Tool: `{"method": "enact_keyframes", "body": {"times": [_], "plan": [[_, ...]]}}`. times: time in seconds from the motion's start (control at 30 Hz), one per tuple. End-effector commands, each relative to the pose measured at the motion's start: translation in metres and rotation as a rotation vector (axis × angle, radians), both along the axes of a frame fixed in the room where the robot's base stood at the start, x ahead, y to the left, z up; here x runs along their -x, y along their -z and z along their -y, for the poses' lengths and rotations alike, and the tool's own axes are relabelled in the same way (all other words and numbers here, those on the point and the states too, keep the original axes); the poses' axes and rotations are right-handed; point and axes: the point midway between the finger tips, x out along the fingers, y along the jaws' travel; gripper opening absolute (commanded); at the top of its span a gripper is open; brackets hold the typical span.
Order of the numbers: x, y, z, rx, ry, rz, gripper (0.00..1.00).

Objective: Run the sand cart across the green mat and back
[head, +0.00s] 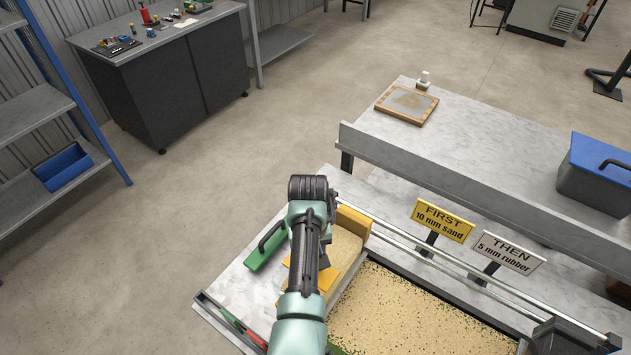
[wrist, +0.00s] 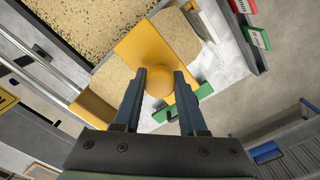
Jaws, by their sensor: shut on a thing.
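The sand cart (head: 352,222) is a yellow box with pale sand in it, standing at the left end of the green mat (head: 410,310). The mat lies in a dark-edged tray, mostly covered by sand with green specks showing; part of it also shows in the wrist view (wrist: 92,14). In the wrist view my gripper (wrist: 160,74) is shut on the round yellow knob of the cart (wrist: 135,42). My arm hides the grip and part of the cart in the head view.
Two rails (head: 430,250) run along the tray's far side, near a yellow sign (head: 443,220) and a white sign (head: 507,252). A green tool with a black handle (head: 262,255) lies left of the cart. A blue-lidded box (head: 598,180) stands on the bench behind.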

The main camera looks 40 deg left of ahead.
Motion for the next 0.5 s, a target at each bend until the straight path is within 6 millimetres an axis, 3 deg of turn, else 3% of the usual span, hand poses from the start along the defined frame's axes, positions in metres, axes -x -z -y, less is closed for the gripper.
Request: {"method": "enact_keyframes", "body": {"times": [0.37,0.4,0.5], "plan": [[0.0001,-0.0022,-0.0065,-0.012,-0.005,0.005,0.0],[0.0002,-0.0022,-0.0066,-0.012,-0.005,0.005,0.48],[0.0001,-0.002,-0.0059,-0.011,-0.004,0.005,0.66]]}}
